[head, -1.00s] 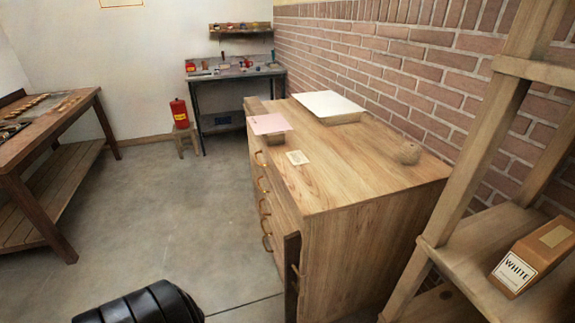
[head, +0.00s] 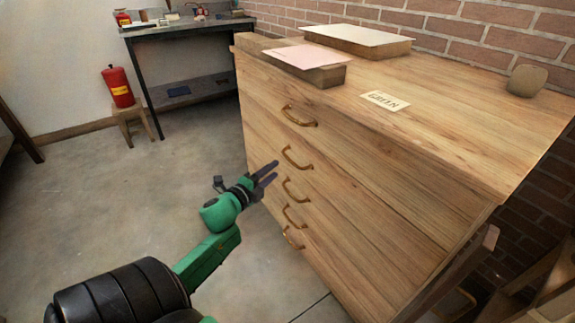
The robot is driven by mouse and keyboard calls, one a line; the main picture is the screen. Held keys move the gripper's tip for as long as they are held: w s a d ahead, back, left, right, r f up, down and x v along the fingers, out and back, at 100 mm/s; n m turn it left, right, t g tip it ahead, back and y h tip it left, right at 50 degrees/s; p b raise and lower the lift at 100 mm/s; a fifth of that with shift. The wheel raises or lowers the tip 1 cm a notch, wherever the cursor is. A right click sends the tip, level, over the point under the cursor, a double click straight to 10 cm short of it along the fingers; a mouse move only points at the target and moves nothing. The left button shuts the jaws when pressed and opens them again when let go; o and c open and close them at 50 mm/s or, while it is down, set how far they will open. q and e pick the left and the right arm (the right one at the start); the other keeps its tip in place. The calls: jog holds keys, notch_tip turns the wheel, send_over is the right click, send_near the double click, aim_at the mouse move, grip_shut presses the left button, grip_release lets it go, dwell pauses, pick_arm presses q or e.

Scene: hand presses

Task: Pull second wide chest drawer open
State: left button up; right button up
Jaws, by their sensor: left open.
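The wide wooden chest (head: 440,160) fills the right half of the head view, with several shut drawers stacked on its front. Each drawer has a curved brass handle. The second drawer's handle (head: 296,158) is below the top drawer's handle (head: 299,117). My left gripper (head: 271,174) is open and empty, its dark fingers pointing toward the chest front. In the picture its tips are just left of the second handle; they appear apart from it. My right gripper is not in view.
On the chest top are a pink sheet on a block (head: 308,62), a white board on a box (head: 357,38), a "GREEN" card (head: 385,100) and a round lump (head: 527,81). A red extinguisher (head: 118,86) stands on a stool (head: 135,122).

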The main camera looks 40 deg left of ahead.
aim_at(288, 160)
pick_arm(q)
jog(key=w, duration=0.3)
jog(key=w+b, duration=0.1)
jog(key=w, duration=0.5)
jog(key=shift+w+a+f+b, duration=0.1)
jog(key=shift+a+f+b, duration=0.2)
jog(key=shift+f+b, duration=0.1)
grip_shut()
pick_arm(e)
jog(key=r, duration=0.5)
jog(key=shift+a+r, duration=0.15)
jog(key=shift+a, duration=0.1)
